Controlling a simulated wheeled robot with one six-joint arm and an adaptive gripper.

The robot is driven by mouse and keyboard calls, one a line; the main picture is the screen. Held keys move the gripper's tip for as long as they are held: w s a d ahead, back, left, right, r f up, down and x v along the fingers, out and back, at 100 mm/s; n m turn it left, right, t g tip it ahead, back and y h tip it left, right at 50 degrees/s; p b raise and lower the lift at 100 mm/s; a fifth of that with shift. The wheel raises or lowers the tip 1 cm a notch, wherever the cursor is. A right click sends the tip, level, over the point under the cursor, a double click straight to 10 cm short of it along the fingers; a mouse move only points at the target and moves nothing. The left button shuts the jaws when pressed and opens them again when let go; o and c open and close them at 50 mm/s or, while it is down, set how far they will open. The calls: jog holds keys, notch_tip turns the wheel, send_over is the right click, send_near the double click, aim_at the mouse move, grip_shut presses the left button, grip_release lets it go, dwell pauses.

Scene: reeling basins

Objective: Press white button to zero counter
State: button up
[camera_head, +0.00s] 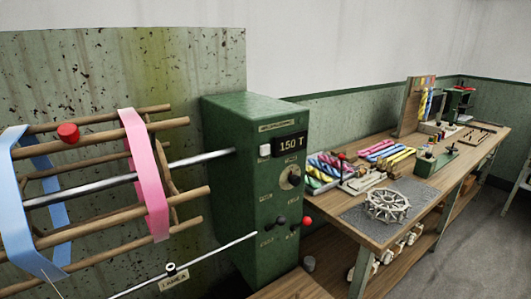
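I cannot tell from this view whether the button is pressed in. My gripper is not in view.
A wooden reel (98,115) with pink and blue bands stands at the left, its metal shaft reaching the box. A workbench (370,228) with colourful skeins and a round metal wheel (387,206) runs along the right wall. Grey floor (440,260) is clear at lower right.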

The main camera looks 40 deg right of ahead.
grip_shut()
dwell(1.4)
